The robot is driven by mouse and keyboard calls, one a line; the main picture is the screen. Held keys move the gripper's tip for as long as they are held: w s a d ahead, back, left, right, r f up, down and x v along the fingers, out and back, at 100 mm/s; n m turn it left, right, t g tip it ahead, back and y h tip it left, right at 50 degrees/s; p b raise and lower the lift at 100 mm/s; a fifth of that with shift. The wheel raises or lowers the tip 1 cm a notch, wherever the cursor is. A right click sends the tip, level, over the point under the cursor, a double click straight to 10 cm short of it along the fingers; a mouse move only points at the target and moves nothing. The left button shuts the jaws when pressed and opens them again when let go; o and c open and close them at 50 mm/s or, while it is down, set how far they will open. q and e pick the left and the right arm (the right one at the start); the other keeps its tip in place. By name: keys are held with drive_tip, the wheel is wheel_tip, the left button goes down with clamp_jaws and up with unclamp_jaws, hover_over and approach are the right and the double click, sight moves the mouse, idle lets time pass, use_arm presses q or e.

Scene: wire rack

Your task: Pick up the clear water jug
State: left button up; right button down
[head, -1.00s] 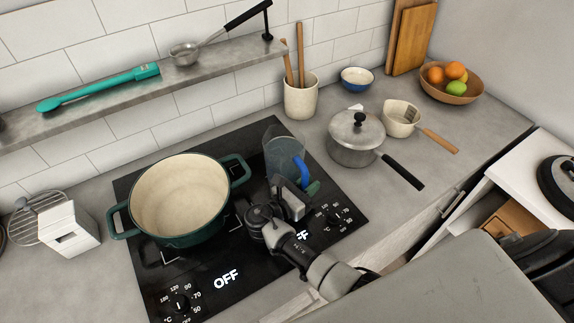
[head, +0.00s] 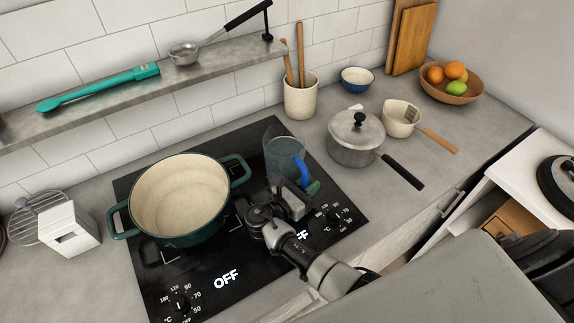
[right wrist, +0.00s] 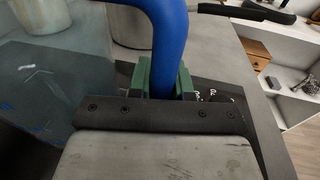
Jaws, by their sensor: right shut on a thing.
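The clear water jug (head: 279,155) has a see-through body and a blue handle. It stands upright on the right part of the black cooktop, between the green pot and the steel saucepan. My right gripper (head: 308,187) is at the jug's handle, with its green fingertips shut on the lower part of the blue handle. In the right wrist view the blue handle (right wrist: 168,40) runs down between the green fingers (right wrist: 160,78), and the clear body (right wrist: 50,70) shows at the left. I cannot tell whether the jug's base touches the cooktop. My left gripper is not in view.
A green pot (head: 180,195) stands close on the left. A lidded steel saucepan (head: 352,150) with a black handle is close on the right. A utensil crock (head: 300,98) stands behind, below a shelf (head: 110,103). A fruit bowl (head: 465,96) is at the back right.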

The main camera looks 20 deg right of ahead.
sight(303, 181)
drive_tip(key=shift+w+r, duration=0.1)
drive_tip(key=shift+w, duration=0.05)
drive_tip(key=shift+r, duration=0.15)
drive_tip(key=r, duration=0.4)
drive_tip(key=shift+s+d, duration=0.2)
drive_tip(key=s+d+r+b, duration=0.1)
drive_tip(key=s+d+r, duration=0.5)
drive_tip(key=s, duration=0.3)
drive_tip(key=shift+s+r, duration=0.15)
drive_tip(key=shift+r, duration=0.15)
idle(0.6)
drive_tip(key=shift+d, duration=0.1)
idle(0.6)
